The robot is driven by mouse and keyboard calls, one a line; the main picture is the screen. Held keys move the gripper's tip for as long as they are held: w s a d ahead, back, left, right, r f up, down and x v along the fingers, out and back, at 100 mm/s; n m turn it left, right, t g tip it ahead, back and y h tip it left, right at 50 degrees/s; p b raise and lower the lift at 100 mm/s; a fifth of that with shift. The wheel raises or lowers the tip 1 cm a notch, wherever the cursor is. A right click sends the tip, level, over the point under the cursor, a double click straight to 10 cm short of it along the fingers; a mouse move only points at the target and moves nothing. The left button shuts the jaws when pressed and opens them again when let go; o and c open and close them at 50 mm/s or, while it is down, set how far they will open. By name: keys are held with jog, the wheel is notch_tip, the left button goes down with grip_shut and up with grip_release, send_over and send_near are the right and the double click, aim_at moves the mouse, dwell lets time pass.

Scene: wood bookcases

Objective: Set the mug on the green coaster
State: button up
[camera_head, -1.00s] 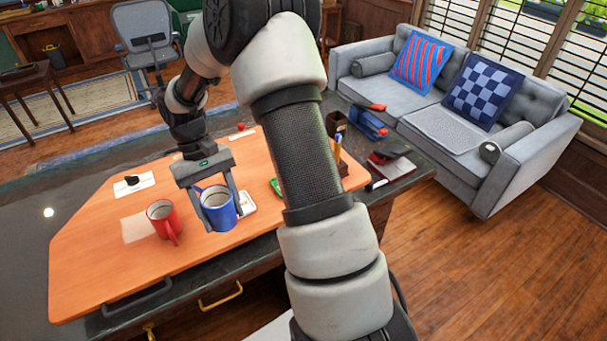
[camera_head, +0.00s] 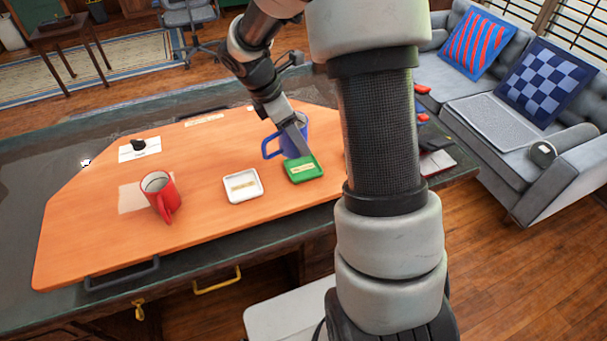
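A blue mug (camera_head: 286,147) stands upright at the right part of the orange board, its handle to the left. My gripper (camera_head: 299,143) is seen nearly edge-on and is shut on the mug; one finger crosses the mug's near side, the other is hidden. The green coaster (camera_head: 304,170) lies just in front of and below the mug in the picture, with a pale label on it. The mug overlaps the coaster's far edge in view; I cannot tell whether its base is above or behind it, or how high it is.
A white coaster (camera_head: 243,197) lies left of the green one. A red mug (camera_head: 163,196) stands farther left by a pale square. A white card with a black item (camera_head: 139,147) lies at the back left. My arm hides the board's right side.

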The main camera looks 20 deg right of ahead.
aim_at(303, 122)
jog(key=n, duration=0.1)
jog(key=d+n+t, duration=0.1)
jog(key=n, duration=0.1)
jog(key=n+b, duration=0.1)
jog(key=shift+w+d+r+n+t, duration=0.15)
jog(key=shift+w+d+n+t, duration=0.15)
jog(key=shift+w+d+t, duration=0.1)
jog(key=n, duration=0.1)
jog(key=n+t, duration=0.1)
jog(key=d+n+y+b, duration=0.1)
jog(key=n, duration=0.1)
jog(key=shift+w+r, duration=0.35)
jog(key=shift+w, duration=0.05)
jog(key=shift+n, duration=0.3)
notch_tip(303, 122, down, 10)
jog(key=b, duration=0.4)
jog(key=o, duration=1.2)
jog(key=shift+f, duration=0.1)
jog(key=shift+o, duration=0.3)
